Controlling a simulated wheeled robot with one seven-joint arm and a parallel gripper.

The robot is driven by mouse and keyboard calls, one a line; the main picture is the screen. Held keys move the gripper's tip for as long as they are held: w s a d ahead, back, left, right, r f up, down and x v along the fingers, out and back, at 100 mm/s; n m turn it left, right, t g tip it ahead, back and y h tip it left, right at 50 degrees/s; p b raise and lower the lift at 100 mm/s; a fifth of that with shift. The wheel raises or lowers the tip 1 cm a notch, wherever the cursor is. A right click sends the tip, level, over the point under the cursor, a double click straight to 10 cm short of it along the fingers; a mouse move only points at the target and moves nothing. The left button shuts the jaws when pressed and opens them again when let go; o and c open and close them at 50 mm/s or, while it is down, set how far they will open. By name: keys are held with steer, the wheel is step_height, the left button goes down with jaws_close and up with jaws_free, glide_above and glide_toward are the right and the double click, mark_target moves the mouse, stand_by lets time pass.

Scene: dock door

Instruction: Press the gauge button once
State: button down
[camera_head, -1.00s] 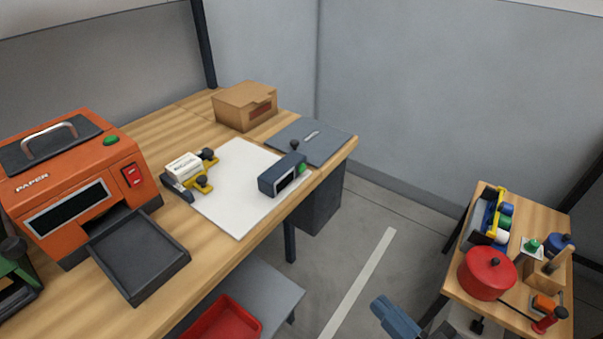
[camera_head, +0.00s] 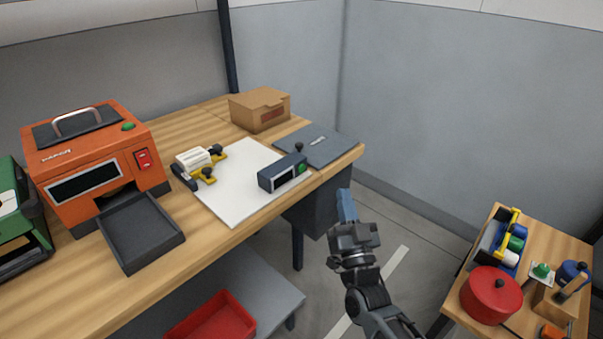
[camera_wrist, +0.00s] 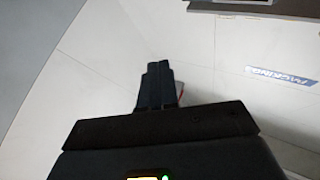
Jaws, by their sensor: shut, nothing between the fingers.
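The gauge (camera_head: 282,173) is a small dark box with a black display on its front. It stands on a white sheet (camera_head: 235,203) near the front edge of the wooden bench. A green button (camera_head: 301,168) sits at the right end of its front, and a dark knob (camera_head: 298,147) shows just behind its top. My gripper (camera_head: 346,204) is shut and empty, in front of the bench's right end, right of and below the gauge in the head view. The wrist view shows the closed fingers (camera_wrist: 158,88) over pale floor; the gauge is not seen there.
A grey plate (camera_head: 327,143) and a cardboard box (camera_head: 260,108) lie behind the gauge. A yellow-and-black holder with a white block (camera_head: 193,158) stands left. An orange printer (camera_head: 85,160) with a dark tray (camera_head: 140,235) is further left. A side table with a red pot (camera_head: 491,293) stands right.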

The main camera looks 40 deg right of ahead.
mark_target(312, 179)
steer(key=shift+w+d+r, duration=0.15)
steer(key=shift+w+d, duration=0.2)
steer(key=shift+w+a+b, duration=0.2)
steer(key=shift+w+b, duration=0.8)
steer(key=shift+w, duration=3.4)
steer(key=shift+w, duration=0.15)
steer(key=shift+w, duration=0.25)
steer(key=shift+w+b, duration=0.3)
steer(key=shift+w, duration=0.05)
steer(key=shift+s, duration=0.75)
steer(key=shift+s, duration=0.1)
